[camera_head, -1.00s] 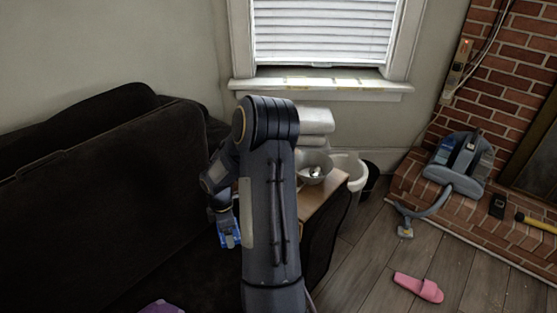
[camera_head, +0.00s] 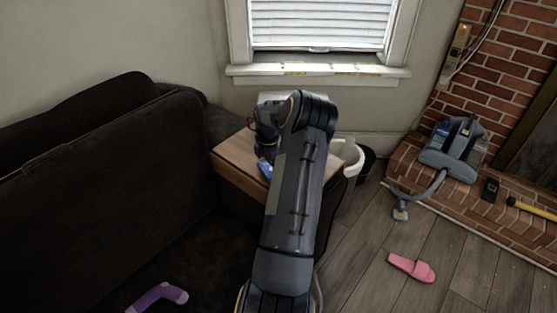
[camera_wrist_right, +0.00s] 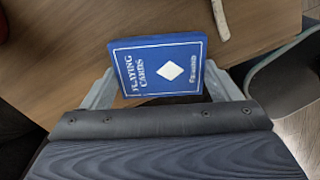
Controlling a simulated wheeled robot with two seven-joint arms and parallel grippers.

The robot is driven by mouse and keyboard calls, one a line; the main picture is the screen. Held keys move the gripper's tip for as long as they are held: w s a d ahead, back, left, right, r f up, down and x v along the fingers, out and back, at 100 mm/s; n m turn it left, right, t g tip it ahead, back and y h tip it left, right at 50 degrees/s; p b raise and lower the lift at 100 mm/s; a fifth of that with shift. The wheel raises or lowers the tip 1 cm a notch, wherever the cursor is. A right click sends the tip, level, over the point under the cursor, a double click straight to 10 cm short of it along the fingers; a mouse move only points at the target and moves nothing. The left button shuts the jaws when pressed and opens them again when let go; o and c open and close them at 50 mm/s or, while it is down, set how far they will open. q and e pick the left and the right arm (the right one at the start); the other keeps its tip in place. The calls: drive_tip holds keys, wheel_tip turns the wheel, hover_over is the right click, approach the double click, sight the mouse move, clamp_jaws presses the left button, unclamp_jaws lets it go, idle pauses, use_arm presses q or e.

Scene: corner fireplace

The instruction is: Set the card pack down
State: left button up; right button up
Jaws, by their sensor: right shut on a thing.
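The card pack is a blue box with white "PLAYING CARDS" lettering and a white diamond; it fills the middle of the right wrist view (camera_wrist_right: 160,68). My right gripper (camera_wrist_right: 158,88) has one finger at each end of the pack and is shut on it. In the head view a bit of the blue pack (camera_head: 265,169) shows over the wooden table top (camera_head: 235,158), beside my arm, which hides most of the gripper. I cannot tell whether the pack touches the wood. My left gripper is not in view.
The dark sofa (camera_head: 110,190) stands left of the table, with a purple thing (camera_head: 160,296) on it. A white bin (camera_head: 350,160) is right of the table. A pale slim thing (camera_wrist_right: 220,20) lies on the wood beyond the pack. A pink slipper (camera_head: 411,267) lies on the floor.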

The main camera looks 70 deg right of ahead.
drive_tip(key=shift+s+d, duration=0.25)
drive_tip(key=shift+d, duration=0.6)
drive_tip(key=d, duration=0.1)
drive_tip(key=s+d, duration=0.1)
drive_tip(key=d, duration=0.1)
drive_tip(key=shift+d, duration=0.2)
drive_tip(key=shift+a+f, duration=0.15)
drive_tip(key=shift+f, duration=0.6)
drive_tip(key=shift+f, duration=0.15)
drive_tip(key=o, duration=0.9)
wheel_tip(320, 180, up, 12)
drive_tip(key=p, duration=0.1)
drive_tip(key=shift+r, duration=0.2)
